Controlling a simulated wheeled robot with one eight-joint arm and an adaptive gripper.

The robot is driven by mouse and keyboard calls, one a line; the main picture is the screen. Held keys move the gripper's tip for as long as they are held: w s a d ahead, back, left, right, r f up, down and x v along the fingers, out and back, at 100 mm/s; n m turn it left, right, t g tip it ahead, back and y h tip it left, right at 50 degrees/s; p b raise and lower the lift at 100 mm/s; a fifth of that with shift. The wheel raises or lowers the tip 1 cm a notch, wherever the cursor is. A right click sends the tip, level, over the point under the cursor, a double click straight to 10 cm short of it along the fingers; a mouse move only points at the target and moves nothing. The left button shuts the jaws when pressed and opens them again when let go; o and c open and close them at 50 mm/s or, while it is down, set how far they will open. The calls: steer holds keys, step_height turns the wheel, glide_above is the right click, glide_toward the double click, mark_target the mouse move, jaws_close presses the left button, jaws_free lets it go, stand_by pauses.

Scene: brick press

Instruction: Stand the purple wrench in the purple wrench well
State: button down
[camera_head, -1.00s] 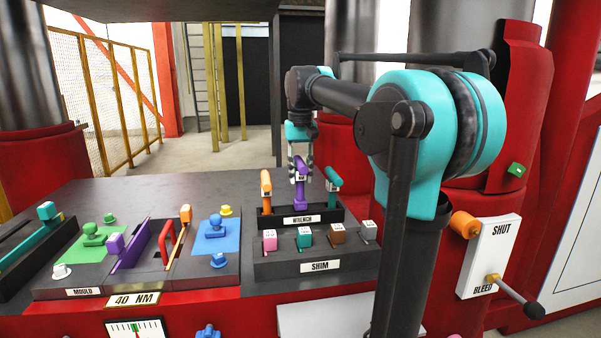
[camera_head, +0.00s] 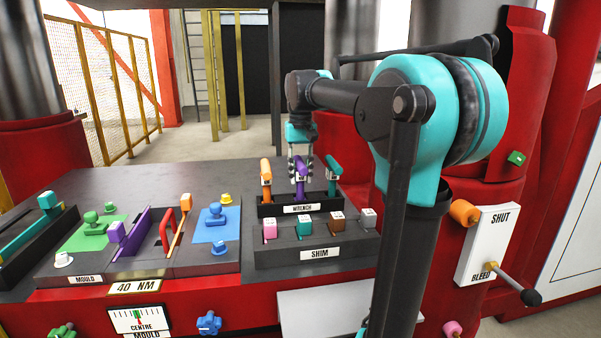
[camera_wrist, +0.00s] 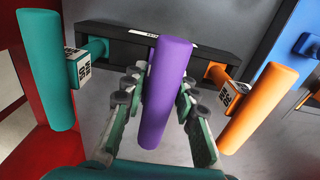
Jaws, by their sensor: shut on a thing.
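The purple wrench (camera_head: 299,174) is upright between the orange wrench (camera_head: 265,176) and the teal wrench (camera_head: 333,175) in the black rack labelled WRENCH (camera_head: 268,210). Its top is about level with its neighbours' tops. Its lower end goes down behind the rack's front edge, so the purple well and the depth of the wrench in it are hidden. My gripper (camera_head: 300,160) is shut on the purple wrench from above. In the wrist view the purple handle (camera_wrist: 165,90) lies between both fingers, in line with the rack's middle slot.
The orange and teal wrenches stand close on either side of my fingers. The SHIM block (camera_head: 284,252) with several coloured shims lies in front of the rack. The MOULD panel (camera_head: 60,270) is to the left. The dark table top (camera_head: 150,184) is clear behind it.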

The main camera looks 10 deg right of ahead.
steer(key=shift+f, duration=0.15)
stand_by(0.7)
steer(key=c, duration=1.1)
jaws_free()
step_height(320, 180, up, 19)
stand_by(0.3)
steer(key=shift+s, duration=0.15)
